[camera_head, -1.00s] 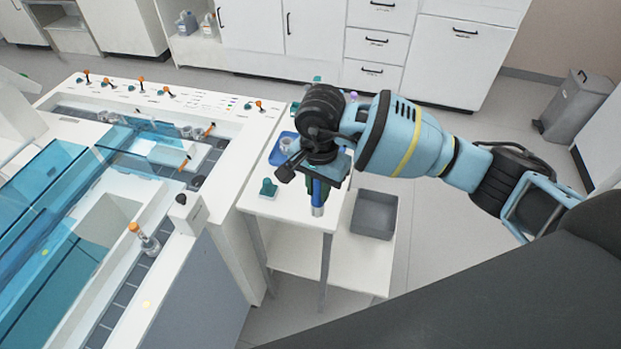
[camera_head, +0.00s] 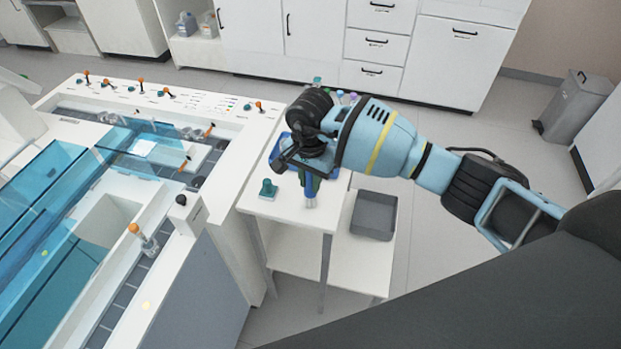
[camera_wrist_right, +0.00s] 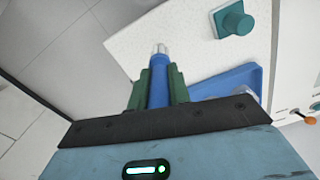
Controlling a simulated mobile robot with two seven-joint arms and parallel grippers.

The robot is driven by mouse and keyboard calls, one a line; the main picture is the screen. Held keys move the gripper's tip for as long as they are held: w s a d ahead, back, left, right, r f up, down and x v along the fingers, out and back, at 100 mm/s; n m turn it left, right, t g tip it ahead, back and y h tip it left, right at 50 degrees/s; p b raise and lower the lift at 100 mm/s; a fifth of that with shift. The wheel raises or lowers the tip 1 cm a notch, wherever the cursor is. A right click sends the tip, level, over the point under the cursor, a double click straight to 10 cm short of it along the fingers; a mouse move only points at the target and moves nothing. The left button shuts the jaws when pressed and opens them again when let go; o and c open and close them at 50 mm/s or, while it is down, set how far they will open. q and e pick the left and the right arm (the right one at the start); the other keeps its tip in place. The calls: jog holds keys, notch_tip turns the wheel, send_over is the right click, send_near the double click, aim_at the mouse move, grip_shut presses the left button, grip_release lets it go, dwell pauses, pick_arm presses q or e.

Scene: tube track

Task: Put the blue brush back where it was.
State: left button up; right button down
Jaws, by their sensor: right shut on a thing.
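The blue brush (camera_head: 311,187) is held in my right gripper (camera_head: 305,180), over the small white side table (camera_head: 285,209). In the right wrist view the brush (camera_wrist_right: 158,88) shows as a blue shaft with a pale silvery end. It sits between the two green fingers of my right gripper (camera_wrist_right: 158,85), which are shut on it. In the head view it points down, and its lower end is near the table's right side. I cannot tell whether it touches the tabletop. My gripper hides its upper part. My left gripper is not in view.
A teal block-like item (camera_head: 268,188) stands on the side table, left of the brush. A blue tray (camera_wrist_right: 229,82) lies close beside the brush. A grey bin (camera_head: 374,215) is below at right. The large white machine (camera_head: 222,150) with blue covers borders the table on the left.

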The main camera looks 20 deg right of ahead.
jog(key=shift+f, duration=0.15)
jog(key=c, duration=1.3)
grip_release()
notch_tip(320, 180, up, 12)
jog(key=shift+r+b, duration=0.2)
jog(key=shift+b, duration=0.1)
